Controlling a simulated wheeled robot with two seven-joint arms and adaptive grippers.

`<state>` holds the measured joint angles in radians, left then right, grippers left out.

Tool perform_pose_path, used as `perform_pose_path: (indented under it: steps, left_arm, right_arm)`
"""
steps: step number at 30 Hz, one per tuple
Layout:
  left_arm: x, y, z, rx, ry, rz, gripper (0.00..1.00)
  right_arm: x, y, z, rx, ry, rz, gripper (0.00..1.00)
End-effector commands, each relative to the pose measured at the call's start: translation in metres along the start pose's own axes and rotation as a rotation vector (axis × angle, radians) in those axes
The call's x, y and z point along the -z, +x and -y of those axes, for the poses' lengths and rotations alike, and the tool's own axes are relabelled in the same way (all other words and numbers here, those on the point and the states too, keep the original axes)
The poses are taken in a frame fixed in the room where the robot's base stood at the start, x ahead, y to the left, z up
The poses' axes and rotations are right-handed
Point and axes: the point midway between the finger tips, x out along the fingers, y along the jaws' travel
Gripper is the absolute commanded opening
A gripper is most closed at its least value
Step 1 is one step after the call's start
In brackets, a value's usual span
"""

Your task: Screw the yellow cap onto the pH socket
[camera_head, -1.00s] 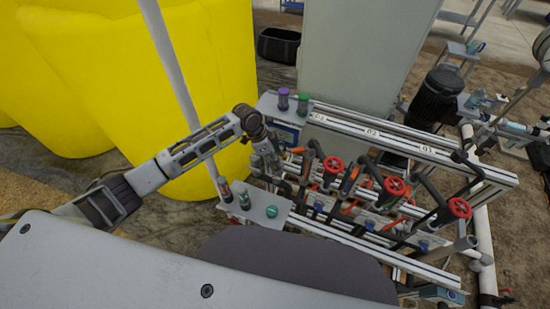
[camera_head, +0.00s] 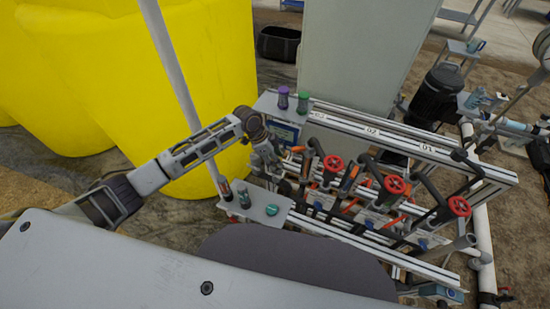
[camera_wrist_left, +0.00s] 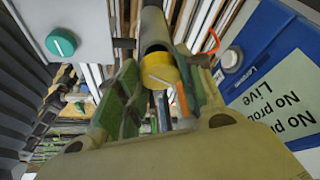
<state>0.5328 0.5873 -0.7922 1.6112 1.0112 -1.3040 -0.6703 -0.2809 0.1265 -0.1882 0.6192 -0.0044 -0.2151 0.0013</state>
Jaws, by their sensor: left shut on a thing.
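The yellow cap (camera_wrist_left: 160,70) sits between the green-padded fingers of my left gripper (camera_wrist_left: 156,82) in the left wrist view. The gripper is shut on it. A grey cylindrical pipe end (camera_wrist_left: 153,26), which looks like the pH socket, lies right beyond the cap and in line with it. The cap overlaps its end, and I cannot tell whether the threads are engaged. In the head view my left gripper (camera_head: 272,166) reaches down at the left end of the skid, and the cap is too small or hidden there. My right gripper is not in view.
A grey shelf (camera_head: 247,213) with a teal round cap (camera_head: 271,210) stands close to the gripper. A blue box (camera_wrist_left: 270,50) with a label is at the right in the wrist view. Purple (camera_head: 283,97) and green (camera_head: 303,102) caps stand behind. Red valve handwheels (camera_head: 396,186) line the skid.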

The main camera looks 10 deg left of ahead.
Motion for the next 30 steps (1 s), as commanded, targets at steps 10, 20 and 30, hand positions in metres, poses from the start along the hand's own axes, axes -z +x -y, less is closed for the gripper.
perform_pose_path:
  steps: [10, 20, 30]
  left_arm:
    - [0.0002, -0.0002, -0.0001, 0.0, 0.0, 0.0, 0.25]
    - [0.0005, -0.0008, -0.0002, -0.001, 0.0, 0.0, 0.25]
    - [0.0002, -0.0003, -0.0002, -0.001, 0.0, 0.0, 0.25]
  right_arm:
    - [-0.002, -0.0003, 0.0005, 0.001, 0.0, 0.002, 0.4]
    - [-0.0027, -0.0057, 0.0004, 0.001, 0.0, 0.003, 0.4]
    - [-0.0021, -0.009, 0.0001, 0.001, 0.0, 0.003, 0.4]
